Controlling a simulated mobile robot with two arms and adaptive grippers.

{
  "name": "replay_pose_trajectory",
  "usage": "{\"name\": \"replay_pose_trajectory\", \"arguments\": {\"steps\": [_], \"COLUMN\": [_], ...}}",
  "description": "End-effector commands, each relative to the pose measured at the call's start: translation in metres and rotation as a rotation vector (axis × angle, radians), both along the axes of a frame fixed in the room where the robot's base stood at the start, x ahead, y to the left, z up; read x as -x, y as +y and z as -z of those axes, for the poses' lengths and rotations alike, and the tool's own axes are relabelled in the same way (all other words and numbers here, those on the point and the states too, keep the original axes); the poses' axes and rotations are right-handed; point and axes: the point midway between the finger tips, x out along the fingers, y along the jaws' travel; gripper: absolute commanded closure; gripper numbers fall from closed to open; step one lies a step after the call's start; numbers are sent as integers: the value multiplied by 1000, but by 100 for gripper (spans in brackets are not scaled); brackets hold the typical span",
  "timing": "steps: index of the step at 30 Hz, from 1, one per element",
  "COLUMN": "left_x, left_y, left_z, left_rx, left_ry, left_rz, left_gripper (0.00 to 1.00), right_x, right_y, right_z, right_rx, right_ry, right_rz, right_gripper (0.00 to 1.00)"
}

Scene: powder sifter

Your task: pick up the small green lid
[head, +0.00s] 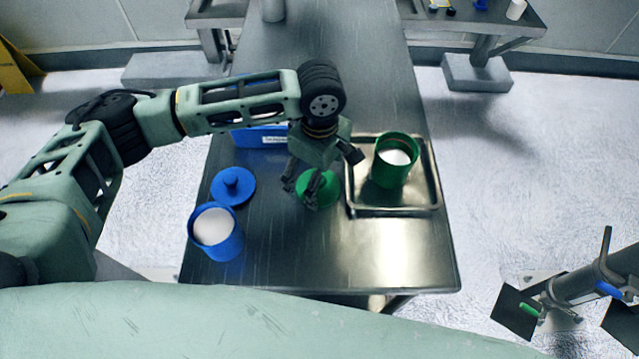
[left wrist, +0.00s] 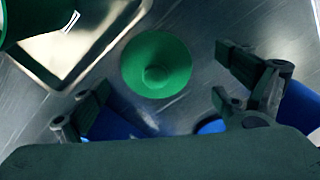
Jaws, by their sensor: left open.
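The small green lid (head: 322,190) lies on the metal table, left of the metal tray. My left gripper (head: 304,192) is open above it and hides part of it in the head view. In the left wrist view the green lid (left wrist: 156,64) shows whole, round with a central knob, just beyond the space between the two open fingers (left wrist: 165,97). I see no contact between the fingers and the lid. My right gripper is not in view.
A green cup of white powder (head: 398,158) stands in the metal tray (head: 402,211). A blue cup of white powder (head: 215,232) and a blue lid (head: 233,186) are at the left. A blue box (head: 262,137) lies behind my left arm. The table's front right is clear.

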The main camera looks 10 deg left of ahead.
Motion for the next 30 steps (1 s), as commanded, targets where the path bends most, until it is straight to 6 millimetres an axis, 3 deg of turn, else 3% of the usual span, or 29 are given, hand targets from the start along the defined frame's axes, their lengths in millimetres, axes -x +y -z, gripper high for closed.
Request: {"name": "replay_pose_trajectory", "arguments": {"steps": [4, 9, 17, 30], "left_x": [-2, -2, -2, -2], "left_y": [4, 3, 2, 3], "left_z": [20, 40, 44, 44], "left_rx": [-4, -1, 0, 0], "left_ry": [2, 1, 0, 1], "left_rz": [-2, 0, 0, 0], "left_gripper": [8, 8, 8, 46], "right_x": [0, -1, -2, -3], "right_y": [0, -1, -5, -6], "right_z": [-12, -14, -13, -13], "right_rx": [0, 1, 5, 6], "right_ry": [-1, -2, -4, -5], "right_rz": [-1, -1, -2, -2], "right_gripper": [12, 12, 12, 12]}}
